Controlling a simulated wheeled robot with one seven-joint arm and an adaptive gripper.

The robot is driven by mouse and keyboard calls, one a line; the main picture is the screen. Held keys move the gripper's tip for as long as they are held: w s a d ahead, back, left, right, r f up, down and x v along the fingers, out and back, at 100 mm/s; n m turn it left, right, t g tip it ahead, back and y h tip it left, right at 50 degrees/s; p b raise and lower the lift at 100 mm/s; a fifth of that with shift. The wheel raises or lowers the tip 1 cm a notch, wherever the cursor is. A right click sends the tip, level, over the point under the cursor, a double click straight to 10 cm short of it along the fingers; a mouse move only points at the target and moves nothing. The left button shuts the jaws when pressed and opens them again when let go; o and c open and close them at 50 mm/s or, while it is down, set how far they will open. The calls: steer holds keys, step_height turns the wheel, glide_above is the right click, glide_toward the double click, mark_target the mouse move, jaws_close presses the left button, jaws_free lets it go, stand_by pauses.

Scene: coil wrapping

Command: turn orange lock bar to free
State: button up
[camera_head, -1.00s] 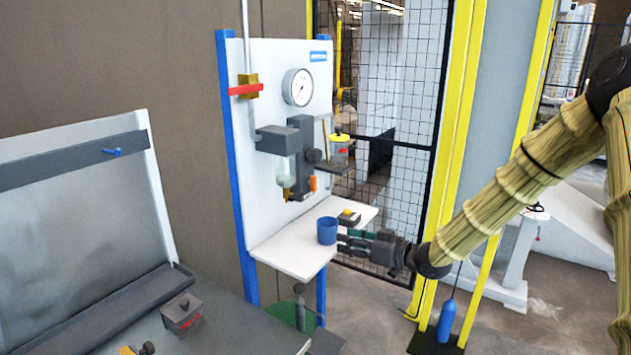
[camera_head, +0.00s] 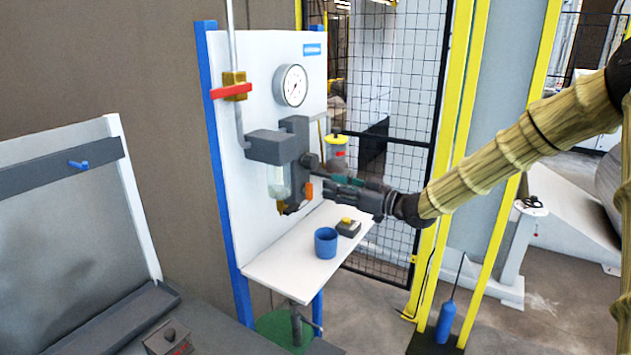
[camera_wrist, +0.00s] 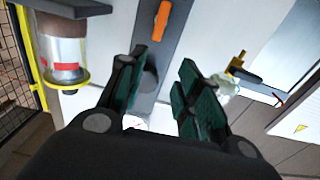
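The orange lock bar (camera_head: 309,190) is a small upright piece on the dark grey apparatus fixed to the white panel. In the wrist view the orange lock bar (camera_wrist: 161,20) stands upright on a grey strip, ahead of my fingers. My gripper (camera_head: 328,187) is just right of the bar in the head view. In the wrist view my gripper (camera_wrist: 158,82) has its two green-padded fingers apart, with nothing held between them. The bar appears beyond the fingertips; I cannot tell the exact gap.
A yellow-topped jar (camera_head: 338,150) is close to my gripper. A clear bowl (camera_head: 277,182) hangs left of the bar. A gauge (camera_head: 291,86) is above.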

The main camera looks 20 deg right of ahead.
mark_target(312, 184)
steer(key=x, duration=0.2)
steer(key=f+p+x, duration=0.1)
steer(key=x, duration=0.4)
steer(key=shift+w+d+f+p, duration=0.2)
steer(key=shift+w+d+p, duration=0.1)
steer(key=shift+w, duration=0.15)
steer(key=shift+w+a+f, duration=0.15)
steer(key=shift+w+f, duration=0.4)
steer(key=shift+w, duration=0.1)
steer(key=shift+s+r, duration=0.15)
steer(key=shift+c, duration=0.2)
steer(key=shift+s+r, duration=0.15)
steer(key=shift+s, duration=0.05)
steer(key=c, duration=0.7)
jaws_close()
